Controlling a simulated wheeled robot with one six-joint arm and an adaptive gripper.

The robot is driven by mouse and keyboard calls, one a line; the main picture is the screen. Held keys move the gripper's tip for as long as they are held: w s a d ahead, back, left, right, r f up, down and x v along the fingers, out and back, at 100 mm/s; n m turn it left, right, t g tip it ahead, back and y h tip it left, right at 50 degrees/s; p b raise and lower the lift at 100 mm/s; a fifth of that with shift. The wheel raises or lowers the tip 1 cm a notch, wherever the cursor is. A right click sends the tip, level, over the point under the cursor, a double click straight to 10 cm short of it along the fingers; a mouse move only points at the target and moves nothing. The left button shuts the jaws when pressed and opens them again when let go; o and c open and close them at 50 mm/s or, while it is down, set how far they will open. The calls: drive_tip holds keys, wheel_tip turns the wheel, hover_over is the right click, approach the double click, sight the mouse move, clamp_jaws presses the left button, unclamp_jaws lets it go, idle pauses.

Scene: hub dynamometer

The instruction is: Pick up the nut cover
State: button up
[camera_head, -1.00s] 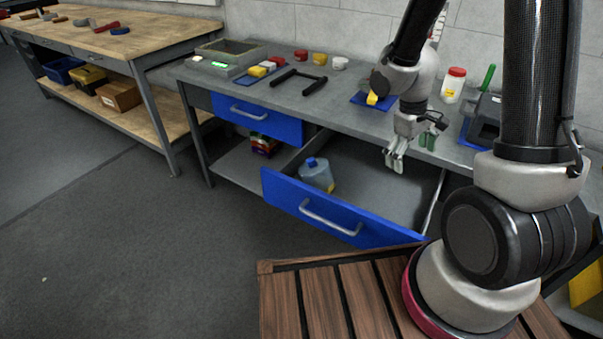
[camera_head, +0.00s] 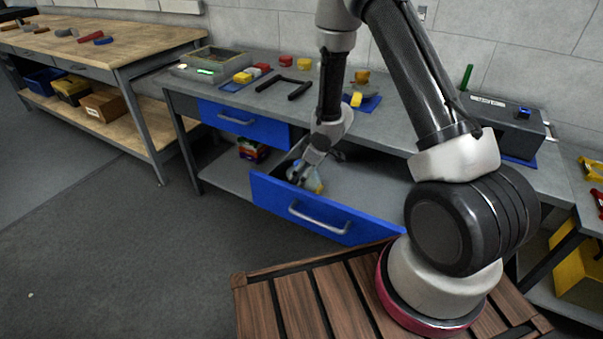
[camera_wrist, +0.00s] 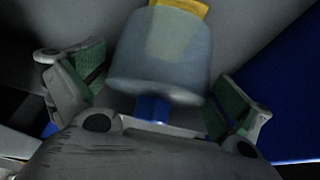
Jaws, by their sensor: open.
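A pale grey-blue bottle-like object (camera_wrist: 160,50) with a blue cap (camera_wrist: 153,108) and a yellow part lies between my open fingers in the wrist view. In the head view the bottle (camera_head: 314,184) is mostly hidden behind my gripper (camera_head: 304,172), inside the open blue drawer (camera_head: 340,218). My gripper (camera_wrist: 156,85) has one green-padded finger on each side of it. I see gaps beside the cap; whether any pad touches the body is unclear. I cannot identify a nut cover for certain in these views.
The drawer's walls surround my gripper closely. The drawer's right part looks empty. A closed blue drawer (camera_head: 243,121) is at left.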

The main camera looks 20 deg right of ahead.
drive_tip(key=x, duration=0.3)
drive_tip(key=shift+f, duration=0.25)
drive_tip(key=c, duration=0.8)
drive_tip(key=shift+r, duration=0.15)
drive_tip(key=shift+a+r, duration=0.1)
drive_tip(key=shift+r, duration=8.8)
